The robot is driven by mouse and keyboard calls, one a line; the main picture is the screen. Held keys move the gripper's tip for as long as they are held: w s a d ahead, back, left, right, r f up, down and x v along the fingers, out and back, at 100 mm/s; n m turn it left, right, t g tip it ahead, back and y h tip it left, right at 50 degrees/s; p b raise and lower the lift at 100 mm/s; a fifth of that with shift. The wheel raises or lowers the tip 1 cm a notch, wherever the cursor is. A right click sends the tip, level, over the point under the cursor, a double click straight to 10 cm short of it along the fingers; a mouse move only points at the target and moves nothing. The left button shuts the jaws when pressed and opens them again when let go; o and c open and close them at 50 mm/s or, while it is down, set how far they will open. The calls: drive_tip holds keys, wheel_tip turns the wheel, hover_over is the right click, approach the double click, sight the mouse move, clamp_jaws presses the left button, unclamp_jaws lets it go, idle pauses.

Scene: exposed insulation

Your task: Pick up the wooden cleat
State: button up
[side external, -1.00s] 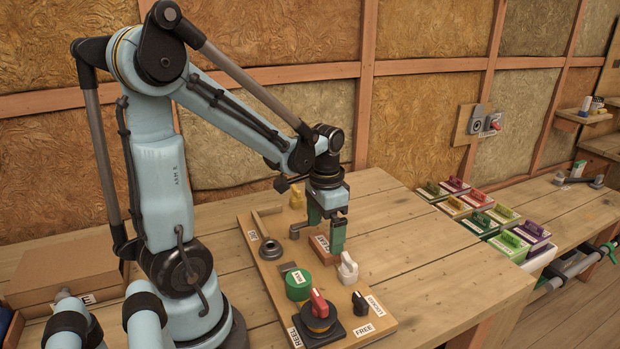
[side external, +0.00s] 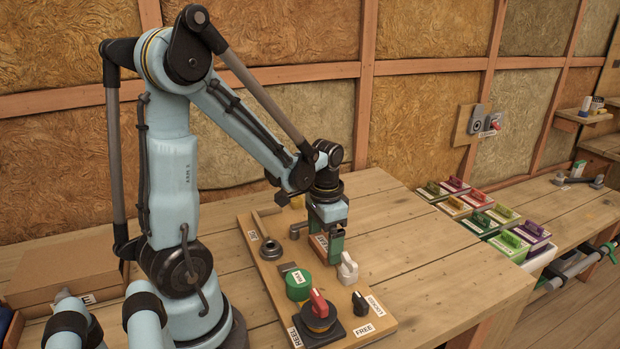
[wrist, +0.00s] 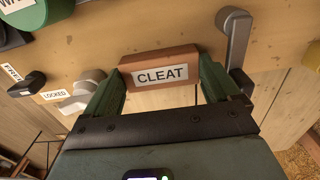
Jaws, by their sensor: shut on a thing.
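The wooden cleat is a reddish-brown block with a white label reading CLEAT. In the wrist view the cleat (wrist: 160,62) sits between the two green fingers of my gripper (wrist: 160,88), which are shut on its ends. In the side view my gripper (side external: 329,250) points down at the back part of the wooden board, and the cleat (side external: 320,241) shows partly behind a finger. I cannot tell whether the cleat touches the board.
A grey metal lever (wrist: 236,40) stands close beside my gripper.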

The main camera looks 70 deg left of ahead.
drive_tip(key=shift+r, duration=0.15)
drive_tip(key=shift+r, duration=0.5)
wheel_tip(320, 180, up, 3)
drive_tip(key=shift+d, duration=0.1)
drive_tip(key=s+d+r, duration=0.2)
drive_tip(key=d+r, duration=0.4)
drive_tip(key=d, duration=0.4)
approach(325, 244)
drive_tip(key=s+a+r, duration=0.1)
drive_tip(key=s+a, duration=0.1)
drive_tip(key=s+a+f, duration=0.1)
drive_tip(key=s+a, duration=0.4)
drive_tip(key=a, duration=0.6)
drive_tip(key=shift+a+f, duration=0.4)
drive_tip(key=shift+f, duration=3.6)
